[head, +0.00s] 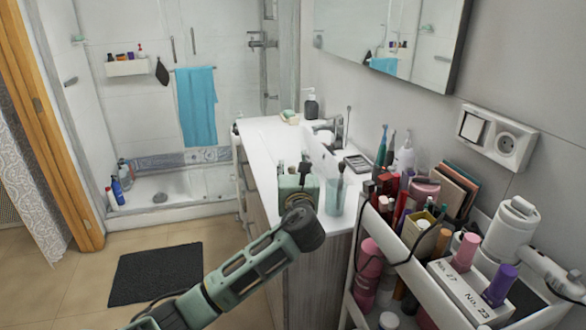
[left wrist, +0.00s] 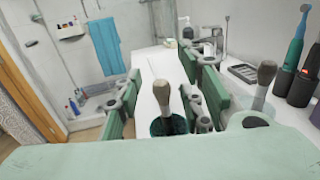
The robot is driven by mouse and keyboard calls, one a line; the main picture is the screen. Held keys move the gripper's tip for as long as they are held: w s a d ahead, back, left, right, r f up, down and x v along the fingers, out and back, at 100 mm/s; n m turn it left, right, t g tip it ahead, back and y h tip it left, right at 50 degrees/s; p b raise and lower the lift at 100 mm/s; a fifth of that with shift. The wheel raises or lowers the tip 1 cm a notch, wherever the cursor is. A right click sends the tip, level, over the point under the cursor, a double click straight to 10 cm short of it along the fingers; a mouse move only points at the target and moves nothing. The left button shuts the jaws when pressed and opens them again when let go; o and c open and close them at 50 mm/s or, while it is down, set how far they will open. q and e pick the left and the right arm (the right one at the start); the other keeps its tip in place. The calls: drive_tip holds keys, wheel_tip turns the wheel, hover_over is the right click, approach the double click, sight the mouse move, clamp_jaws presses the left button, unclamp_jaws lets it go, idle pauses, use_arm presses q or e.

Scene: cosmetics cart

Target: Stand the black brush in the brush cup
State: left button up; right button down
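A dark brush (left wrist: 162,95) with a rounded grey-beige top stands upright, its lower part in a dark teal cup (left wrist: 156,128) in the left wrist view. My left gripper (head: 299,178) is over the white counter. In the left wrist view its fingers (left wrist: 160,104) are apart, one on each side of the brush, with visible gaps. In the head view the gripper hides most of this brush and cup. A clear bluish cup (head: 335,196) with another grey-topped brush stands just to the right; it also shows in the left wrist view (left wrist: 259,106). My right gripper is not in view.
The white counter (head: 262,134) has a sink and tap (head: 338,128) behind the cups. A dark tray (head: 358,164) and toothbrushes (head: 382,146) stand to the right. The crowded cosmetics cart (head: 408,270) is at the front right, with a white hair dryer (head: 509,232).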

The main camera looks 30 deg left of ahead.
use_arm(q)
drive_tip(key=v, duration=1.2)
idle(0.6)
